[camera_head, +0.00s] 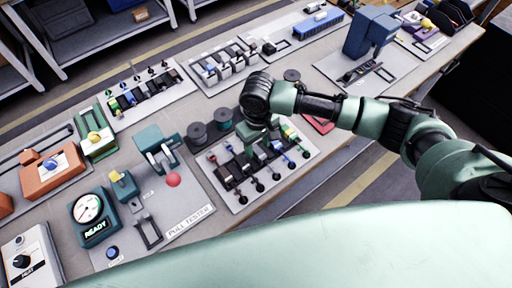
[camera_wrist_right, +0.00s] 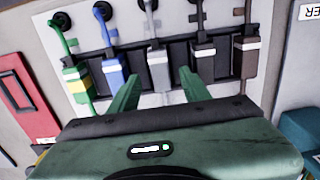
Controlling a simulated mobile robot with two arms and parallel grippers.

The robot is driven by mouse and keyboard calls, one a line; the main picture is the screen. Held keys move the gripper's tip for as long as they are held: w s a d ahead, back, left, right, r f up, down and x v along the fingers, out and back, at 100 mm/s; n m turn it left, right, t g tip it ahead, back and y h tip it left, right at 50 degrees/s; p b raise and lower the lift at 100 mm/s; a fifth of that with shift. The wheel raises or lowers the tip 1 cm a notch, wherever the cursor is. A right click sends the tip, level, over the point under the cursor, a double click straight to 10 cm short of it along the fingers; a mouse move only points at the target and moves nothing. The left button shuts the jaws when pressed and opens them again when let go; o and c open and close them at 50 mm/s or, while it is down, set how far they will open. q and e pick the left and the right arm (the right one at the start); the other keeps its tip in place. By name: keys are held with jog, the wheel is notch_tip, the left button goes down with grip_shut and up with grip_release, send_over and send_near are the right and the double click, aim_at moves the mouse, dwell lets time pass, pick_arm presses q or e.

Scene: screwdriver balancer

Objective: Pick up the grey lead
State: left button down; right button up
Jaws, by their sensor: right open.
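The grey lead (camera_wrist_right: 158,68) sits in the middle of a row of leads on a white board (camera_wrist_right: 290,25). It has a grey block body with a pale band, and a thin stem above it. My right gripper (camera_wrist_right: 160,84) is open, with its two green fingertips apart on either side of the grey lead's body. I cannot tell whether the fingers touch it. In the head view the right gripper (camera_head: 262,135) is over the board (camera_head: 243,208), and the grey lead is hard to single out there. My left gripper is not in view.
A blue lead (camera_wrist_right: 112,72) and a dark lead (camera_wrist_right: 203,60) are close on either side. A green lead (camera_wrist_right: 76,84) and a brown lead (camera_wrist_right: 246,58) are further out. A red plate (camera_wrist_right: 25,100) lies at left. The pull tester (camera_head: 185,222) stands beside the board.

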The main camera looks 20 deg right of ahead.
jog(key=shift+f, duration=0.8)
grip_shut()
jog(key=shift+r, duration=0.15)
